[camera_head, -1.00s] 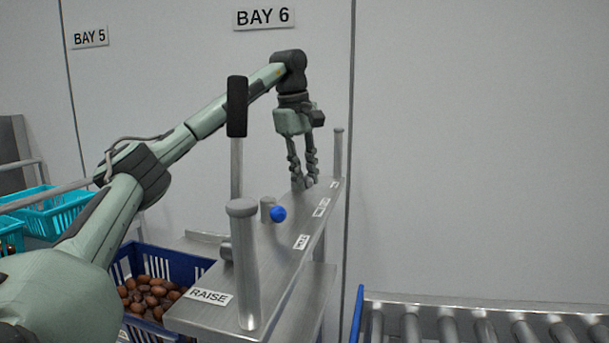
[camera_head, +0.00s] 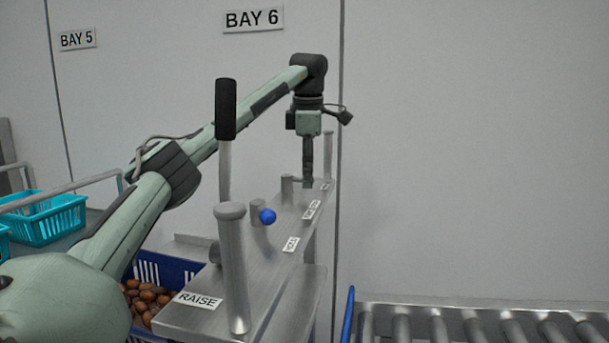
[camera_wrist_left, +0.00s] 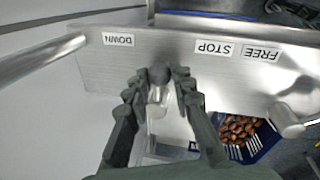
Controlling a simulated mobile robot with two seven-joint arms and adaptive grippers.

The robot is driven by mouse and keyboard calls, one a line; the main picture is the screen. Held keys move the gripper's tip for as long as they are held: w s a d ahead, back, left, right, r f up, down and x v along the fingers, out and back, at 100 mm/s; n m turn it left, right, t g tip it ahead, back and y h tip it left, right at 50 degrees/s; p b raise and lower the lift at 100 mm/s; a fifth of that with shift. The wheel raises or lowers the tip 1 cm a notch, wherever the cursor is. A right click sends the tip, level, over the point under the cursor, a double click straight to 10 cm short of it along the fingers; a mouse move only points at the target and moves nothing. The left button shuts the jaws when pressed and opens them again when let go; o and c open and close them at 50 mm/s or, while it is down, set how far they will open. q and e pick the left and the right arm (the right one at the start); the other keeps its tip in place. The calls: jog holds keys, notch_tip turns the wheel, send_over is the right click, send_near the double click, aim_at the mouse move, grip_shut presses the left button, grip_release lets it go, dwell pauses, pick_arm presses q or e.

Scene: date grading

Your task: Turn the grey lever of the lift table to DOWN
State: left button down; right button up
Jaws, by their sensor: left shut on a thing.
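The grey lever (camera_head: 287,185) stands on the steel top plate of the lift table (camera_head: 275,262). My left gripper (camera_head: 308,184) points straight down at the plate and is shut on this lever. In the left wrist view the fingertips (camera_wrist_left: 159,80) press on both sides of the grey lever (camera_wrist_left: 158,97), which lies between the DOWN label (camera_wrist_left: 118,39) and the STOP label (camera_wrist_left: 215,48). The fingers hide part of it. The FREE label (camera_wrist_left: 262,54) is farther right. My right gripper is not in view.
A blue-balled lever (camera_head: 267,216), a black-handled lever (camera_head: 225,110) and a thick post (camera_head: 232,265) stand on the plate, nearer than the gripper. A blue crate of dates (camera_head: 177,270) is below left. A roller conveyor (camera_head: 470,308) is at right. Teal baskets (camera_head: 48,222) are at left.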

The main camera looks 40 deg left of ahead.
pick_arm(q)
jog(key=shift+w+a+n, duration=0.25)
jog(key=shift+w+n, duration=0.3)
jog(key=shift+n, duration=0.65)
jog(key=c, duration=1.3)
grip_release()
